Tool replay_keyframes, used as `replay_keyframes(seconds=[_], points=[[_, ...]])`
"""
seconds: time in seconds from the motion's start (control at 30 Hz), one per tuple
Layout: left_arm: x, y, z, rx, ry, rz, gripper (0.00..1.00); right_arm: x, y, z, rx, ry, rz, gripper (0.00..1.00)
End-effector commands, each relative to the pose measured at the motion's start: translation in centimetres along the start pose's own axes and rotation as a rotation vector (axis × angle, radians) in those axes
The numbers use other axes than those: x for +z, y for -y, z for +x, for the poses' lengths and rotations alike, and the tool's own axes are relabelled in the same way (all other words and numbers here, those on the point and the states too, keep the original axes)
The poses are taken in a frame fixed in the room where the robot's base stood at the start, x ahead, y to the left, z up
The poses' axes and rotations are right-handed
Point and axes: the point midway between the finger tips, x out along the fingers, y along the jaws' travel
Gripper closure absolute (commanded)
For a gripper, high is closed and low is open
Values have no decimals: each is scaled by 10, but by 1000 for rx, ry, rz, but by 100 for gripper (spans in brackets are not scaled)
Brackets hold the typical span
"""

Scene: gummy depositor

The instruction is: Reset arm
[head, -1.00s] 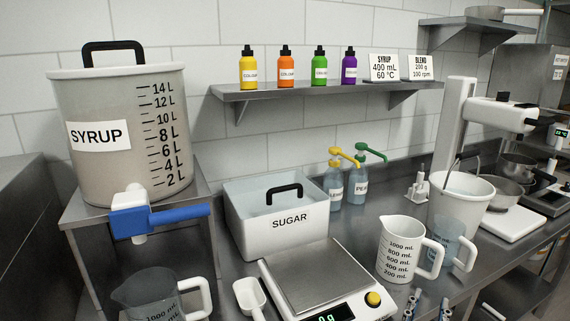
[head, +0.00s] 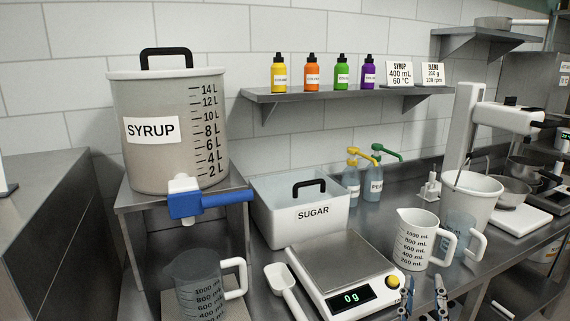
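My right gripper (head: 424,288) shows at the bottom edge, right of the scale. Its two fingers point up in the picture with a gap between them, and nothing shows between them. The rest of that arm is cut off by the frame. My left gripper is not in view.
The scale (head: 333,254), reading 0 g, and a white scoop (head: 284,285) are left of the gripper. A measuring jug (head: 417,237) and a white bucket (head: 470,198) stand beyond it. The syrup tank (head: 168,104) is on a stand above a grey jug (head: 203,287). The sugar bin (head: 303,213) is behind the scale.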

Motion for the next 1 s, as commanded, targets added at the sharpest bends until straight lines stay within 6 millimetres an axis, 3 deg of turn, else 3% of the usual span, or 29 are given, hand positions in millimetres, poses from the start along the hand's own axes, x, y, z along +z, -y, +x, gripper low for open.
replay_keyframes(seconds=[0.17,0.3,0.43,0.53,0.67,0.8,1.0], points=[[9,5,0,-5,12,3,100,42,-27,-15,120,193,-272,70],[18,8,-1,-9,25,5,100,68,-74,-48,279,404,-607,70],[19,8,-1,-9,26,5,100,62,-128,-96,477,616,-978,70],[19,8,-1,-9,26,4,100,32,-161,-139,651,762,-1254,70],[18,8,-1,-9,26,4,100,-32,-179,-196,913,925,-1593,70],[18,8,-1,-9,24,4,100,-106,-162,-246,1212,1050,-1881,70],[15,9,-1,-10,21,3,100,-177,-110,-293,1581,1127,-2109,70]])
